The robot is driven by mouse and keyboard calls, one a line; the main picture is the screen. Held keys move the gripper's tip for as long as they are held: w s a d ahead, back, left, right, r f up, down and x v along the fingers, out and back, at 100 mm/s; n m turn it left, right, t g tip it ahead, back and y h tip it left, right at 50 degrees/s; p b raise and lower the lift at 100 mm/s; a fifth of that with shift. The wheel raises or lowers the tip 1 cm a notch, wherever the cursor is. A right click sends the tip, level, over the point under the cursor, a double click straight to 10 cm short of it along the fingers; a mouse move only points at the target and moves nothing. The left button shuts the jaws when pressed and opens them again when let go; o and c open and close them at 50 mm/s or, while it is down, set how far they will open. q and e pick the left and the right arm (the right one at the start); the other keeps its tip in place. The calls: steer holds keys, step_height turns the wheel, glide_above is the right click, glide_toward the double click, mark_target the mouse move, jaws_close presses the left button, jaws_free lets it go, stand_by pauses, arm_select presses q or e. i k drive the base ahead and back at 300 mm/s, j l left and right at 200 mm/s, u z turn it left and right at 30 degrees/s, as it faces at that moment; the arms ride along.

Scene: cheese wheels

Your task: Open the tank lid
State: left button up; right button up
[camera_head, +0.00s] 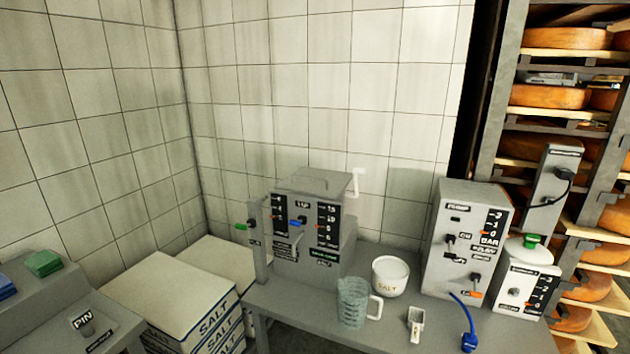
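A grey box-shaped tank (338,240) stands at the left end of the grey table, with black labelled scales and small levers on its front. Its flat grey lid (315,181) lies across the top and looks shut. A faint raised outline on the lid may be a handle. A pale bent piece (354,182) rises at the lid's right edge; I cannot tell what it is joined to. Neither of my grippers is in view.
On the table (390,335) are a clear jug (352,302), a white salt tub (390,276), a small scoop (415,322) and a grey control box (462,240) with a blue cable. Cheese shelves (560,95) stand right. Space above the lid is clear.

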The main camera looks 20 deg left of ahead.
mark_target(318, 182)
steer(key=i+u, duration=0.15)
steer(key=u, duration=0.25)
steer(key=i+u, duration=0.15)
steer(key=u, duration=0.2)
steer(key=i+l+u, duration=0.15)
steer(key=u, duration=0.25)
